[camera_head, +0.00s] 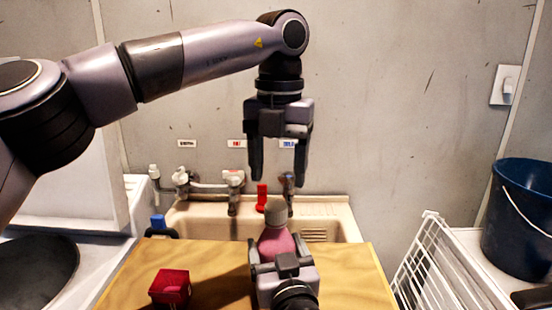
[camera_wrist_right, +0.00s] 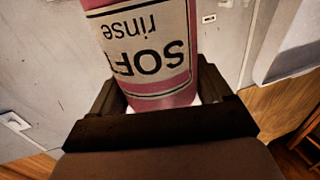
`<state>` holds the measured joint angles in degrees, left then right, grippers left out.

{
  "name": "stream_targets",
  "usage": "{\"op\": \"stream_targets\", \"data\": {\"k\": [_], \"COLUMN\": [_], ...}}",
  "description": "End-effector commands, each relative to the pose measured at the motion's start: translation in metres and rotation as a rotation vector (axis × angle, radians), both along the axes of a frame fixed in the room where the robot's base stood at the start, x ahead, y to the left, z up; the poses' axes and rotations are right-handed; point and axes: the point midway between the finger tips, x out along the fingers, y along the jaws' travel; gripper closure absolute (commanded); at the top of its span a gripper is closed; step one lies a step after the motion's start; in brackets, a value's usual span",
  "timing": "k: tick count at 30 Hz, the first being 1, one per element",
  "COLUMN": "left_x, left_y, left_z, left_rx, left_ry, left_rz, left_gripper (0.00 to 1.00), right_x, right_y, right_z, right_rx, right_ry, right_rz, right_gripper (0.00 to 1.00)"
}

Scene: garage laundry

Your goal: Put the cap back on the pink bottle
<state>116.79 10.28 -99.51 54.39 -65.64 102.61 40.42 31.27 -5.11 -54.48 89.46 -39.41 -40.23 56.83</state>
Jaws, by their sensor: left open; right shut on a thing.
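The pink bottle (camera_head: 275,243) stands at the wooden worktop near the sink, with a grey-beige cap (camera_head: 275,212) on top of it. I cannot tell if the cap is fully seated. My right gripper (camera_head: 277,252) is shut around the bottle's body from the near side and hides its lower part. In the right wrist view the bottle (camera_wrist_right: 150,50) shows a cream label reading "SOFT rinse" upside down, between the fingers. My left gripper (camera_head: 279,178) is open and empty, pointing down above the cap, with a gap between them.
A red box (camera_head: 170,287) sits on the wooden worktop (camera_head: 215,280) to the left. Behind are a beige sink (camera_head: 335,212), taps (camera_head: 205,181) and a red handle (camera_head: 262,195). A white wire rack (camera_head: 432,265) and a dark blue bucket (camera_head: 515,225) stand at right.

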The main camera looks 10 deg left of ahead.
Motion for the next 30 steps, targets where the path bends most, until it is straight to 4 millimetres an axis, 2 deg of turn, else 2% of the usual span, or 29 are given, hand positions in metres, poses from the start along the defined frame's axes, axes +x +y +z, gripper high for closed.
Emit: {"op": "stream_targets", "data": {"k": [21,25,30], "left_x": [0.0024,0.0028,0.0029], "left_y": [0.0032,0.0037,0.0039], "left_z": [0.0085,0.0097,0.0103], "left_rx": [0.005,0.005,0.005], "left_ry": [-0.015,-0.016,-0.015], "left_rz": [1.193,1.336,1.434], "left_gripper": [0.37,0.37,0.37], "right_x": [-0.0001,-0.0001,-0.0001], "right_y": [0.0001,0.0001,0.0001], "right_z": [-0.0008,-0.0008,-0.0008], "right_rx": [-0.001,-0.001,-0.001], "right_ry": [0.002,0.002,0.002], "right_rz": [0.000,0.000,0.000], "right_gripper": [1.00,1.00,1.00]}}
